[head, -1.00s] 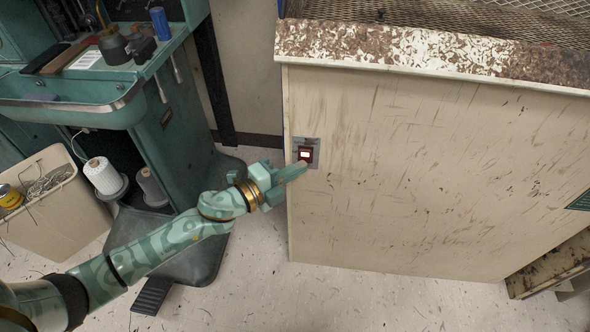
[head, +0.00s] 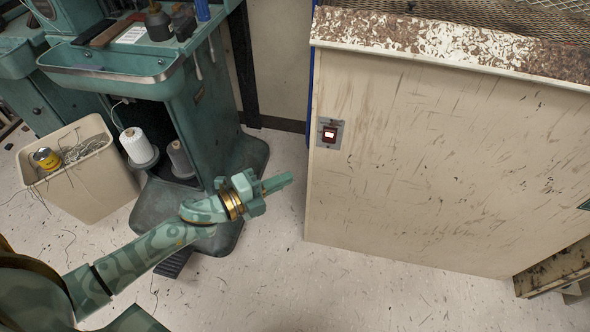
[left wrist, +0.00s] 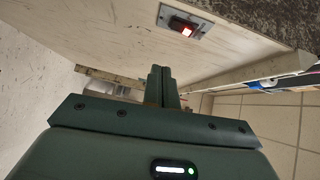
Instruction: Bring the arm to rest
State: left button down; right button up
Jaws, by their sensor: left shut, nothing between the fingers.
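My left arm comes in from the lower left in the head view. Its gripper (head: 279,183) is shut and empty, hanging in the air left of the cabinet's near left edge. It is below and left of a lit red rocker switch (head: 329,135) on a metal plate, clear of it. In the left wrist view the two fingers (left wrist: 161,72) lie together, and the switch (left wrist: 184,28) with its glowing face shows above and beyond them. My right gripper is in neither view.
A scuffed cream cabinet (head: 430,170) fills the right side, with a worn top. The speckled floor (head: 300,290) in front is open.

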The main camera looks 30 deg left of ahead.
pick_arm(q)
jog(key=shift+s+a, duration=0.15)
jog(key=shift+s, duration=0.2)
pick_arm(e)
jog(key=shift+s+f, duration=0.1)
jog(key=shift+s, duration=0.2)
